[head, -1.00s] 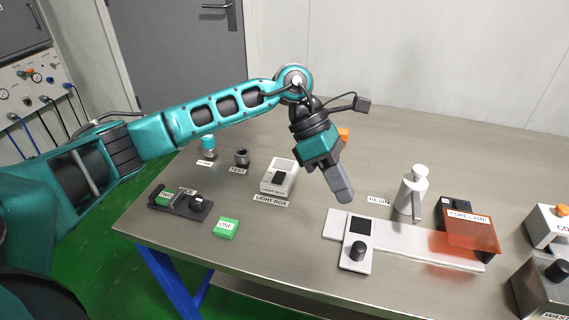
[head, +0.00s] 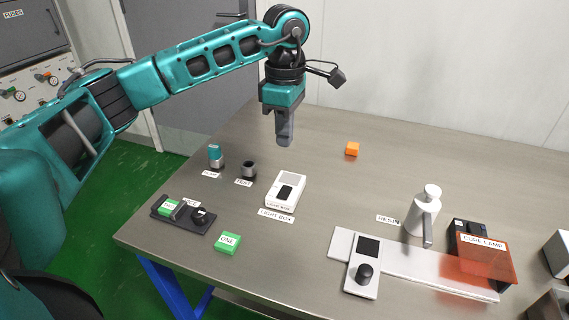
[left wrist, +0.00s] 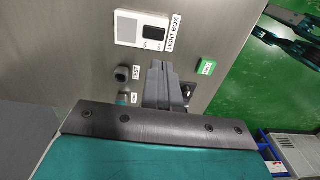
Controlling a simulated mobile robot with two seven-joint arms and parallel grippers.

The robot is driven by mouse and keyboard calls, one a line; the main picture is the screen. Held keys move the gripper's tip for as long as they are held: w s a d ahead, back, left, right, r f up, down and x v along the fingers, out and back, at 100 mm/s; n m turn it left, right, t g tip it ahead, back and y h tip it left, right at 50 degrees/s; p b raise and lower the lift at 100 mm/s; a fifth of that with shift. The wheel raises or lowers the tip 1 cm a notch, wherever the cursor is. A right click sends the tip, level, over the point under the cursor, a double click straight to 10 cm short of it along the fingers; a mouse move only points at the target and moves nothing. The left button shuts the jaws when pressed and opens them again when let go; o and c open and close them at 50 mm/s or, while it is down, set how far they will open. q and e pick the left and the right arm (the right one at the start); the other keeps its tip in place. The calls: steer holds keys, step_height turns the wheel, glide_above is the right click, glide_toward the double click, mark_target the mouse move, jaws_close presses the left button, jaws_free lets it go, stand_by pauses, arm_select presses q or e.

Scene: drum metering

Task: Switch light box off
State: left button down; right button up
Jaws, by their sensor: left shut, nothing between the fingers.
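The light box (head: 292,181) is a small white box with a black rocker switch (head: 285,193) on its top, lying on the steel table behind its LIGHT BOX label. In the left wrist view the light box (left wrist: 128,30) and its switch (left wrist: 154,33) show at the top, beyond the fingers. I cannot tell which way the rocker is tipped. My left gripper (head: 284,142) is shut and empty, pointing down, above the table and behind the light box, apart from it. It also shows in the left wrist view (left wrist: 160,68).
A dark cup (head: 249,170) and a teal-topped vial (head: 215,157) stand left of the light box. A green block (head: 229,243) lies in front. A white dispenser (head: 424,212) and the orange-shielded cure lamp (head: 486,258) stand right.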

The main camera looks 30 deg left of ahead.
mark_target(284, 195)
arm_select(q)
step_height(284, 195, down, 13)
steer(key=shift+s+f, duration=0.15)
steer(key=shift+f, duration=0.05)
stand_by(0.4)
steer(key=shift+s+f, duration=0.15)
steer(key=shift+f, duration=0.05)
steer(key=shift+w+a+r+b, duration=0.15)
steer(key=shift+w+b, duration=0.35)
steer(key=shift+w, duration=0.35)
